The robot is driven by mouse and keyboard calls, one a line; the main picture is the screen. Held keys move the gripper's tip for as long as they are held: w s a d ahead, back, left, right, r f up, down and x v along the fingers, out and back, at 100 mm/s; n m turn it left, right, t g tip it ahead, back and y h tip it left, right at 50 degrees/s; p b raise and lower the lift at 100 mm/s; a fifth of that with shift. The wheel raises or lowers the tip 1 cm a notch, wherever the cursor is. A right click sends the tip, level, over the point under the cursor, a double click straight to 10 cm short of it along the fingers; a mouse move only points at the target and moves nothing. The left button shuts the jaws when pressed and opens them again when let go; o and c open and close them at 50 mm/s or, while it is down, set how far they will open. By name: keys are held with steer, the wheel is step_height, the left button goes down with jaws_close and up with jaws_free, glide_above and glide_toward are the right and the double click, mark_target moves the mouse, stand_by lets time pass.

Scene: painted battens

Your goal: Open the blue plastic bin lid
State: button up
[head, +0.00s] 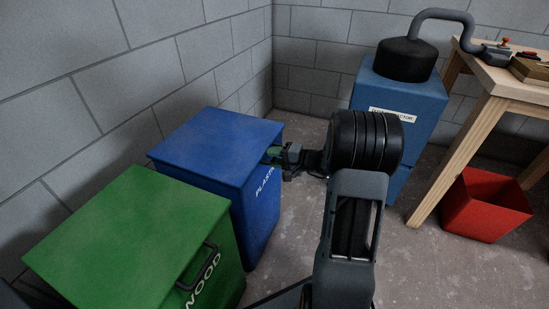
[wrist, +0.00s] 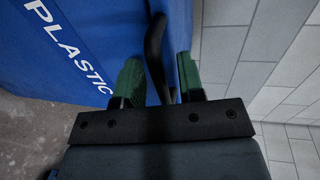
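The blue plastic bin (head: 258,215) stands against the wall with its lid (head: 210,140) lying flat and closed on top. White PLASTIC lettering is on its front, also seen in the wrist view on the blue face (wrist: 70,60). My gripper (head: 276,153) is at the lid's front edge. In the wrist view, its green fingers (wrist: 159,72) are apart, one on each side of the dark lid handle (wrist: 155,45). Gaps show between the handle and the fingers, so it is not clamped. In the head view the handle is hidden behind my gripper.
A green wood bin (head: 130,235) with a dark handle stands close to the left of the blue bin. A blue dust collector (head: 400,100) is behind my arm. A wooden workbench (head: 505,85) and a red bin (head: 487,205) are at right. The floor between is clear.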

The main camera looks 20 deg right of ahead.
jaws_close()
stand_by(0.3)
